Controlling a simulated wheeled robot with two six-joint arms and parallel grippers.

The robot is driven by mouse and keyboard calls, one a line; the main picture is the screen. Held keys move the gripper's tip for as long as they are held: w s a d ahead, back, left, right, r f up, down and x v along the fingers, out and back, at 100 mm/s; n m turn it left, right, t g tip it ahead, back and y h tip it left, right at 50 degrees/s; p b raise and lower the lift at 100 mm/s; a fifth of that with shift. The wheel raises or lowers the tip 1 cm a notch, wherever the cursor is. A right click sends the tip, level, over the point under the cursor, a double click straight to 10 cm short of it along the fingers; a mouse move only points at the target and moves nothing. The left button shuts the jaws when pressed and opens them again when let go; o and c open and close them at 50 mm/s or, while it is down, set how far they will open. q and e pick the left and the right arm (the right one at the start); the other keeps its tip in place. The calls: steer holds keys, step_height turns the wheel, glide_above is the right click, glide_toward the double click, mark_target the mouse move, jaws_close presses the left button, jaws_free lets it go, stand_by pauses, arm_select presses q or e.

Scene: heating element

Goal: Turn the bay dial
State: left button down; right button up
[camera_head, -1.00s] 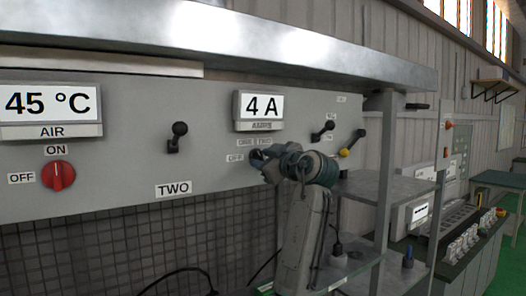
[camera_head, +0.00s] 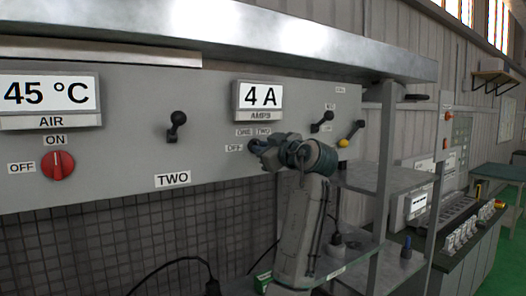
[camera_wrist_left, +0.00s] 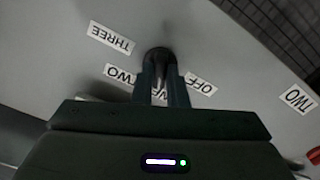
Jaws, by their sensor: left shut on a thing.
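The bay dial is a small dark knob (camera_wrist_left: 158,56) on the grey panel, seen in the left wrist view. Labels OFF (camera_wrist_left: 201,86), TWO (camera_wrist_left: 121,75) and THREE (camera_wrist_left: 110,38) surround it. Another label is partly hidden between the fingers. My left gripper (camera_wrist_left: 160,78) is shut on the dial, one finger on each side. In the head view my left gripper (camera_head: 257,147) is at the panel below the AMPS display (camera_head: 259,98), which reads 4 A; it mostly hides the dial there. My right gripper is not seen.
A red knob (camera_head: 58,165) with ON and OFF labels sits at the left of the panel. A black lever (camera_head: 176,126) is between it and my arm. More levers (camera_head: 322,122) stand close to the right. A metal hood (camera_head: 230,40) overhangs the panel.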

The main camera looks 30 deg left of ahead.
arm_select(q)
steer(key=shift+f+m+b, duration=0.1)
steer(key=shift+m+b, duration=1.9)
steer(key=shift+m, duration=3.4)
steer(key=c, duration=1.4)
jaws_free()
steer(key=shift+d, duration=0.15)
steer(key=shift+c, duration=0.2)
steer(key=shift+d, duration=0.1)
